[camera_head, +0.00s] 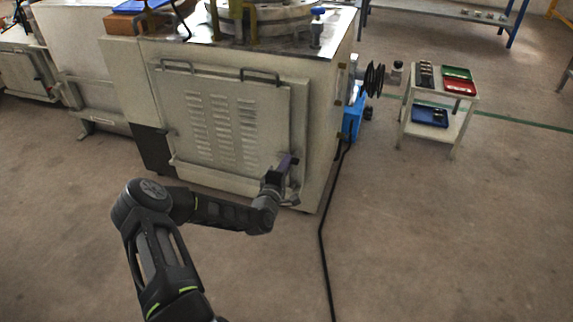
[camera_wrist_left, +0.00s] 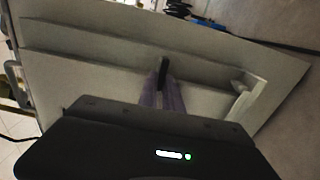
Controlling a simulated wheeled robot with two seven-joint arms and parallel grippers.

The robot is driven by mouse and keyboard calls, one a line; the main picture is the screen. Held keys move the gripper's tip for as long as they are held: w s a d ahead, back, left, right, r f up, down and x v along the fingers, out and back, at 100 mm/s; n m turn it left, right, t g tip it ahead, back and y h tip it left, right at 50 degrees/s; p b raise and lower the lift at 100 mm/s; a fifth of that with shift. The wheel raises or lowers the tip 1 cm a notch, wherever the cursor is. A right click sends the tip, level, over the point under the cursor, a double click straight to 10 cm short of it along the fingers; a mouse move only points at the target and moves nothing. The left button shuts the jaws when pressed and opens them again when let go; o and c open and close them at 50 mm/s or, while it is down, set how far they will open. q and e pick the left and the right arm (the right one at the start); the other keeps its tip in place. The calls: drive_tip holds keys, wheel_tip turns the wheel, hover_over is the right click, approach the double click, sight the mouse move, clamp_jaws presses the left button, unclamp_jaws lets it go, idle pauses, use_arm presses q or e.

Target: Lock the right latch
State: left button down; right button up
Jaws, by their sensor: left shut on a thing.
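The light grey machine cabinet (camera_head: 318,100) has a louvred front panel (camera_head: 225,110) with two handles along its top. My left gripper (camera_head: 288,163) is at the lower right edge of this panel. In the left wrist view its purple fingers (camera_wrist_left: 162,90) are shut on a small dark latch (camera_wrist_left: 162,70), which stands out from the panel edge. In the head view the gripper mostly hides this right latch. A left latch (camera_head: 171,133) shows at the panel's left edge. My right gripper is not in view.
A black cable (camera_head: 322,240) runs along the floor right of the cabinet. A small cart (camera_head: 436,125) with red, green and blue trays stands at the right. The floor in front is clear. A pale bracket (camera_wrist_left: 245,98) shows near the latch.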

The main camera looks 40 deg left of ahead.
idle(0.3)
use_arm(q)
drive_tip(key=c, duration=1.5)
unclamp_jaws()
drive_tip(key=shift+s, duration=0.1)
drive_tip(key=p+v, duration=0.2)
drive_tip(key=v, duration=0.5)
drive_tip(key=shift+s+d+p, duration=0.15)
drive_tip(key=shift+s+p, duration=0.15)
